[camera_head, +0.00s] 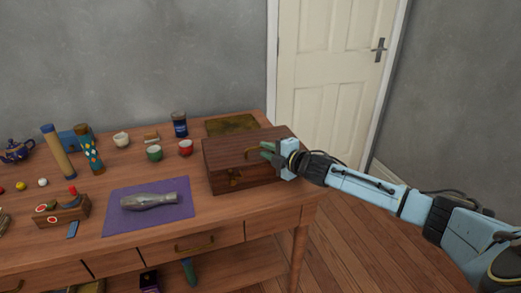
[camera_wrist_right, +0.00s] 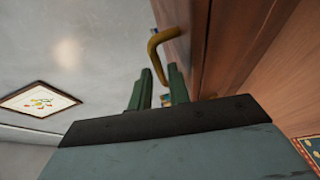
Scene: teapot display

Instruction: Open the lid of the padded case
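The padded case is a dark brown wooden box (camera_head: 222,152) at the right end of the table, and its lid looks shut. A curved brass handle (camera_head: 251,153) is on it, and the handle also shows in the right wrist view (camera_wrist_right: 157,42). My right gripper (camera_head: 266,151) reaches in from the right, over the case and close to the handle. In the right wrist view its two green fingers (camera_wrist_right: 158,77) are apart with a gap between them. The handle appears just beyond the fingertips, and I cannot tell whether they touch. My left gripper is not in view.
Behind the case lies a flat brownish-green panel (camera_head: 232,125). To its left are a purple mat (camera_head: 118,222) with a grey vase-like object (camera_head: 148,201), small cups (camera_head: 154,153) and a dark blue can (camera_head: 180,125). Open floor (camera_head: 350,225) lies right of the table.

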